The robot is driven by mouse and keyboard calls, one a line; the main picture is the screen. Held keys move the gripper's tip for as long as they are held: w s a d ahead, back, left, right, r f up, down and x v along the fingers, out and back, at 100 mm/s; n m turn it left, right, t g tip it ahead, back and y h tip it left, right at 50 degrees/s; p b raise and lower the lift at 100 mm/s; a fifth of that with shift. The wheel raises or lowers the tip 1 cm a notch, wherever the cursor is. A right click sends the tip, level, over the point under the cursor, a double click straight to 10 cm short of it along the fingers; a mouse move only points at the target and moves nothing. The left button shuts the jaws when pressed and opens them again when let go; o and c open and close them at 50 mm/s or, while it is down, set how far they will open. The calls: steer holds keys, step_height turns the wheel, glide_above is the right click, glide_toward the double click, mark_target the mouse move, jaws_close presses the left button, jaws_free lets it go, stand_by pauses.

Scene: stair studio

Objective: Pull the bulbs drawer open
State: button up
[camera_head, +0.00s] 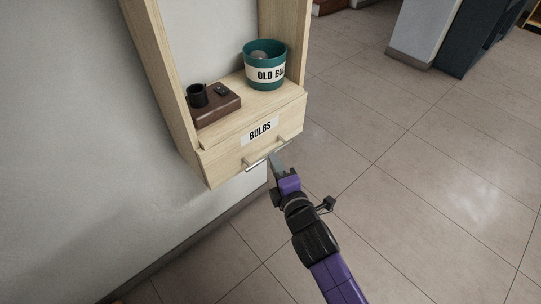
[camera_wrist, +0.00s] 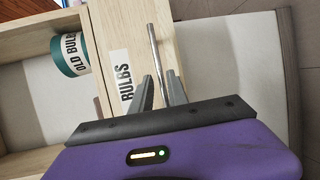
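The drawer (camera_head: 228,160) is a pale wooden front with a white BULBS label, below the shelf of a wall unit. It looks shut or nearly so. A metal bar handle (camera_head: 258,163) runs across its lower front. My gripper (camera_head: 274,160) is at the right part of this handle. In the wrist view, the handle (camera_wrist: 154,48) runs between the two fingers of my gripper (camera_wrist: 159,76). The fingers are apart, with a small gap seen beside the bar. Firm contact with the bar does not show. The BULBS label (camera_wrist: 125,75) lies left of the fingers.
On the shelf above stand a teal OLD BULBS tub (camera_head: 264,68) and a brown block (camera_head: 217,107) with a dark cup (camera_head: 197,95) on it. A white wall (camera_head: 80,150) lies left. Tiled floor (camera_head: 420,170) on the right is clear.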

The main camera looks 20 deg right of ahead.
steer(key=w, duration=0.2)
steer(key=w+f, duration=0.1)
steer(key=w, duration=0.1)
steer(key=shift+w+d+b, duration=0.2)
steer(key=shift+w+b, duration=0.15)
steer(key=shift+w, duration=0.05)
jaws_close()
stand_by(1.1)
